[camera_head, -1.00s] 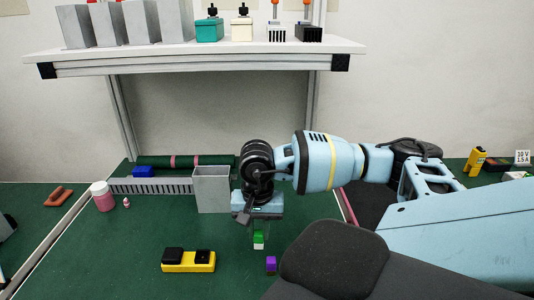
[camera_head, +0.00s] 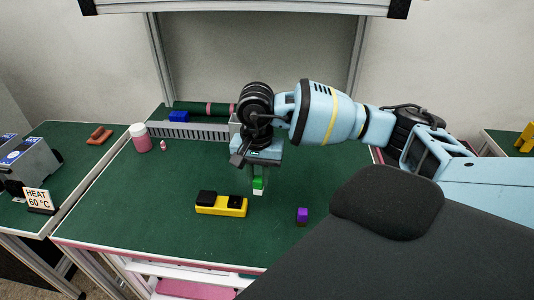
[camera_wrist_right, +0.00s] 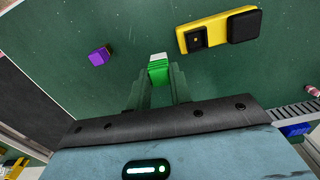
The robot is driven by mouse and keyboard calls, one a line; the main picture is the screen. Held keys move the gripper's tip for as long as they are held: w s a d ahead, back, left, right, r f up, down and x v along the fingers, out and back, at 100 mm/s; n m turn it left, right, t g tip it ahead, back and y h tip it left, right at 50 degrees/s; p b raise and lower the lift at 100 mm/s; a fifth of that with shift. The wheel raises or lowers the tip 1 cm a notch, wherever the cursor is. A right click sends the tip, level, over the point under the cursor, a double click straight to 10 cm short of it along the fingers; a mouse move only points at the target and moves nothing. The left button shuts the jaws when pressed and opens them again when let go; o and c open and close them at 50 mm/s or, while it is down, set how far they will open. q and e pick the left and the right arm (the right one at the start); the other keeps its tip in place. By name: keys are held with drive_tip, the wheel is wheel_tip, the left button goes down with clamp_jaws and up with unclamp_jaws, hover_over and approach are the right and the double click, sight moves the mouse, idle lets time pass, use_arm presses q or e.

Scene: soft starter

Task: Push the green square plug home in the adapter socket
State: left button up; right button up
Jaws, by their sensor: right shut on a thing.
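My right gripper (camera_head: 258,174) points down above the green mat and is shut on the green square plug (camera_head: 258,183), which has a white lower end. In the right wrist view the plug (camera_wrist_right: 159,70) sits between the fingertips, its white end pointing away from the gripper. The yellow adapter (camera_head: 221,211) lies on the mat just left of the plug. It carries a larger black block (camera_head: 206,197) and a smaller black socket (camera_head: 235,202), whose opening shows in the right wrist view (camera_wrist_right: 196,40). The plug is apart from the socket. My left gripper is out of view.
A purple block (camera_head: 302,215) stands to the right of the adapter. A blue block (camera_head: 179,117), a slotted grey rail (camera_head: 190,131) and a pink-and-white bottle (camera_head: 141,140) are farther back. The mat left of the adapter is clear.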

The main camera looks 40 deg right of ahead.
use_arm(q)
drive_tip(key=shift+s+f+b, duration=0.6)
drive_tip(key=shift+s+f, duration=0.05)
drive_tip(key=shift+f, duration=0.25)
use_arm(e)
drive_tip(key=w+a, duration=0.4)
drive_tip(key=w, duration=0.1)
drive_tip(key=shift+w, duration=0.15)
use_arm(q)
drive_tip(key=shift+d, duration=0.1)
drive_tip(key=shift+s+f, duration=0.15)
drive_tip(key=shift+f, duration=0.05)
use_arm(e)
drive_tip(key=shift+n, duration=0.5)
drive_tip(key=shift+f+b, duration=0.8)
drive_tip(key=shift+f, duration=0.8)
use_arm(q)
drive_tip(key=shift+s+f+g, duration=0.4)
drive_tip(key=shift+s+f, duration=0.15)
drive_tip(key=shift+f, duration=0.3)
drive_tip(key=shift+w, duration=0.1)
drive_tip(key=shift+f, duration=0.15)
